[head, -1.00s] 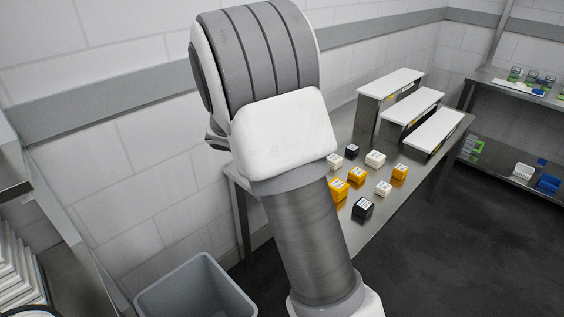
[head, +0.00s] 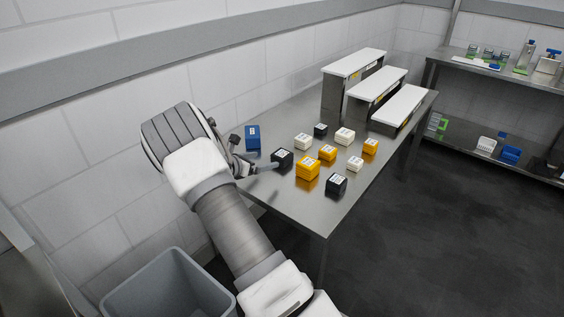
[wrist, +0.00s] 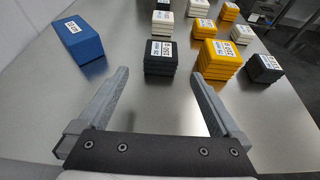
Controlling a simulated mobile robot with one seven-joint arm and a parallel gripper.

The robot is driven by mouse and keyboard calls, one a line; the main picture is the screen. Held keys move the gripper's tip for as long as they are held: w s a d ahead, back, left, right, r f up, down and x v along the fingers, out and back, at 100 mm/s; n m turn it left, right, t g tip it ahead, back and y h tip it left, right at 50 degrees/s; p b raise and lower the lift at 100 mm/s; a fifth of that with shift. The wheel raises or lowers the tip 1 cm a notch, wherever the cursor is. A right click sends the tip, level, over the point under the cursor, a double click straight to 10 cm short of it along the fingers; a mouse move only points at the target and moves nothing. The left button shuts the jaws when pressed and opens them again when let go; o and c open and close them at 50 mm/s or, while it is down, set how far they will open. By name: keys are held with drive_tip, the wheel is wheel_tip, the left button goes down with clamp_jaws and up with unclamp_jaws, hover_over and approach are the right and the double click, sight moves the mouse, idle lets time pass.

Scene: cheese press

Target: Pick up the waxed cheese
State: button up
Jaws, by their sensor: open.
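Several small labelled blocks stand on the steel table (head: 318,212): black, yellow and white. The pictures do not say which is the waxed cheese. A black block (head: 282,158) is nearest my gripper (head: 256,167). In the wrist view this black block (wrist: 160,58) stands just ahead of my open fingers (wrist: 160,78), roughly centred between their tips, with nothing held. A larger yellow block (wrist: 219,60) is to its right, beyond the right fingertip, and it also shows in the head view (head: 308,168). Another black block (head: 337,184) stands near the table's front edge.
A blue block (head: 252,137) stands at the table's left, by the wall. Smaller yellow blocks (head: 327,152) and white blocks (head: 345,136) stand farther back. Three white-topped stands (head: 402,108) fill the table's far end. A grey bin (head: 168,290) is on the floor.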

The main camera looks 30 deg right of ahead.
sight(281, 154)
drive_tip(key=b+x, duration=0.1)
drive_tip(key=x, duration=0.4)
drive_tip(key=shift+f, duration=0.1)
drive_tip(key=shift+r+b+x, duration=0.2)
drive_tip(key=shift+b+x, duration=0.3)
drive_tip(key=shift+x, duration=0.85)
drive_tip(key=shift+r+b+x, duration=0.2)
drive_tip(key=shift+b+x, duration=0.25)
drive_tip(key=shift+x, duration=0.95)
drive_tip(key=shift+s+d, duration=0.1)
drive_tip(key=shift+c, duration=0.3)
drive_tip(key=c, duration=1.2)
drive_tip(key=shift+r, duration=0.1)
drive_tip(key=shift+c, duration=0.8)
